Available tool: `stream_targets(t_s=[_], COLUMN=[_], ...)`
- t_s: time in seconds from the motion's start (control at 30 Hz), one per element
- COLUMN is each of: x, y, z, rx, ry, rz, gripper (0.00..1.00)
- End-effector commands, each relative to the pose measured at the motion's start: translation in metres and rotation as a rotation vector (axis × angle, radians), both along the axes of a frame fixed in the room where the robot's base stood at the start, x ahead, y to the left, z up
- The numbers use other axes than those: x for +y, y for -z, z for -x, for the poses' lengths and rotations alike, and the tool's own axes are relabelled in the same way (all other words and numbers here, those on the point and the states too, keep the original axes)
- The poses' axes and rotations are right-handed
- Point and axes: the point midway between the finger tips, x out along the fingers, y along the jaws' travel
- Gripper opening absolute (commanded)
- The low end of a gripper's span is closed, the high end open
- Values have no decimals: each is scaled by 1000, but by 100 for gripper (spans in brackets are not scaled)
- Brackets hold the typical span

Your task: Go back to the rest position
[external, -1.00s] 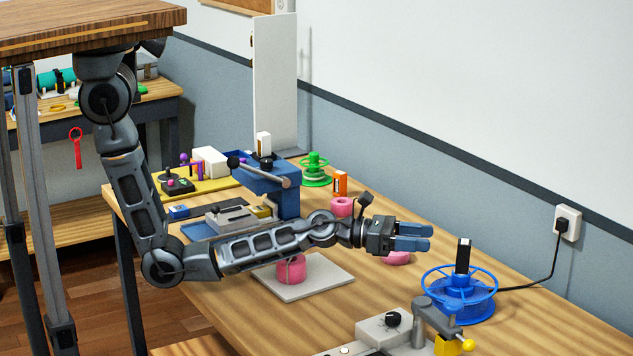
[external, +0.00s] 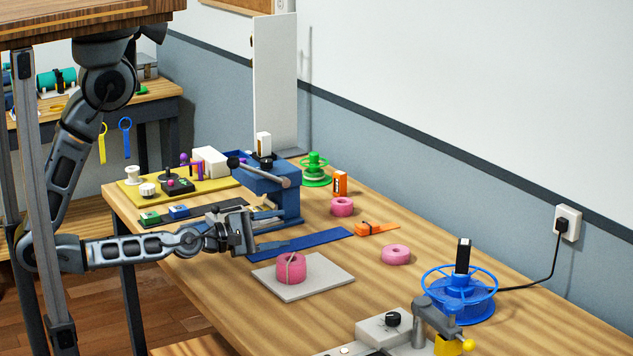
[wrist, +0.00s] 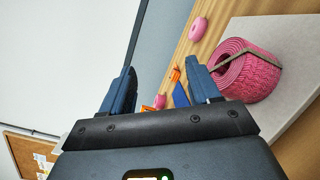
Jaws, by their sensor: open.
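My gripper (external: 275,231) is open, with nothing between its blue fingers. It is above the left part of the table, in front of the blue vise (external: 270,190) and left of the pink coiled strap. In the wrist view its two fingers (wrist: 160,85) stand well apart. The pink coiled strap (external: 291,268) has a thin band around it and sits on a light grey plate (external: 325,283). The coil also shows in the wrist view (wrist: 245,75), to the right of the fingers and apart from them.
A blue strip (external: 315,241), an orange clamp-like tool (external: 376,228) and pink rolls (external: 395,254) lie on the table. A blue spool (external: 459,300) stands at the right. A yellow board (external: 210,178) with small items lies at the back left. Bare wood (external: 375,295) shows front centre.

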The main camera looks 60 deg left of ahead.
Motion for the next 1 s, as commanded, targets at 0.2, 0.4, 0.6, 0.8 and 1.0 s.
stream_targets(t_s=[0.2, 0.4, 0.6, 0.8, 1.0], x=[44, 67, 80, 83, 83], y=[-7, -24, -47, -60, -60], z=[83, 151, 202, 222, 222], rx=[-18, -17, -26, -44, -44], ry=[-68, -33, 70, 139, 139], rz=[-620, -1251, -1790, -2032, -2032], gripper=[61, 61, 61, 61, 61])
